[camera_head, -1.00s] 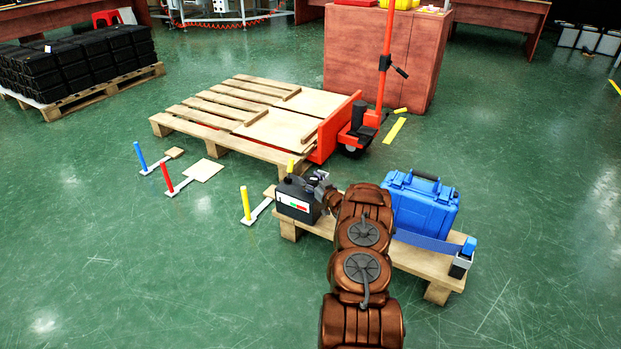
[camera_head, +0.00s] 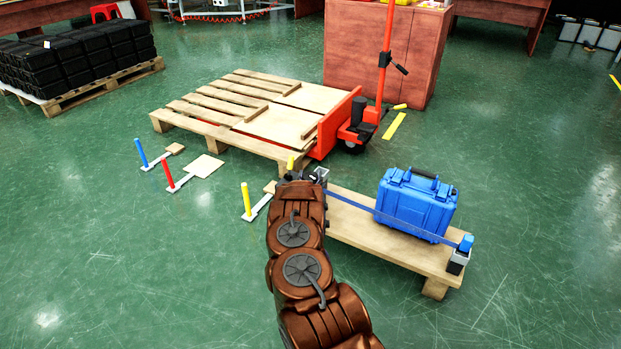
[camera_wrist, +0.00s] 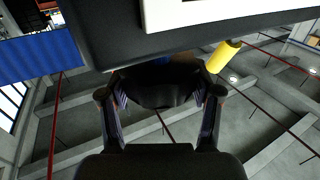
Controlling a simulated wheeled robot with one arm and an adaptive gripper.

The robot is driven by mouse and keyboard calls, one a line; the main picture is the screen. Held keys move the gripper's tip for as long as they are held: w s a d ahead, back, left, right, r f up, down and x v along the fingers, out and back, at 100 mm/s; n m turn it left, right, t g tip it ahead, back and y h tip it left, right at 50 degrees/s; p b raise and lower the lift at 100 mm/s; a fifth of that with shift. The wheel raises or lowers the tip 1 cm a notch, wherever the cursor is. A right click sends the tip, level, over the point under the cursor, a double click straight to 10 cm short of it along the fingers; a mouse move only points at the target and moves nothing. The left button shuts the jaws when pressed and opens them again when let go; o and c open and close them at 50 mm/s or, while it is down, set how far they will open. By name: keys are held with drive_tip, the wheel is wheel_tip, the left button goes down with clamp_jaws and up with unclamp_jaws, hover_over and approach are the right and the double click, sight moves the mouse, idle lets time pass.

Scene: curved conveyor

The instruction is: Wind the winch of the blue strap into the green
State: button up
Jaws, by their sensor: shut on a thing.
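The black winch box (camera_wrist: 180,30) fills the top of the wrist view, with only the lower edge of its white dial face showing, so no green or pointer can be read. My gripper (camera_wrist: 160,92) is shut on a black knob (camera_wrist: 165,82) under the box, probably the winch's handle. The blue strap (camera_head: 350,204) runs from the winch end across the front of the blue case (camera_head: 415,203) to a right-hand anchor (camera_head: 459,256). It also shows in the wrist view (camera_wrist: 38,55). My arm hides most of the winch and my gripper in the head view.
The case stands on a low wooden pallet (camera_head: 400,258). A yellow post (camera_head: 246,200), a red post (camera_head: 168,174) and a blue post (camera_head: 141,152) stand to the left. A large pallet (camera_head: 215,125) on an orange pallet truck (camera_head: 352,125) lies behind. The front floor is clear.

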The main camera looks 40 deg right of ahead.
drive_tip(key=shift+w+a+m+g+h+b, duration=0.1)
drive_tip(key=shift+w+m+g+h+b, duration=0.05)
drive_tip(key=shift+m+g+h+b, duration=1.15)
drive_tip(key=shift+g+p, duration=0.3)
drive_tip(key=shift+r+m+g, duration=0.1)
drive_tip(key=shift+m+g, duration=0.2)
drive_tip(key=shift+g, duration=0.2)
drive_tip(key=o, duration=1.1)
drive_tip(key=shift+o, duration=0.2)
drive_tip(key=v, duration=1.1)
drive_tip(key=shift+s+a, duration=0.3)
drive_tip(key=shift+s, duration=0.05)
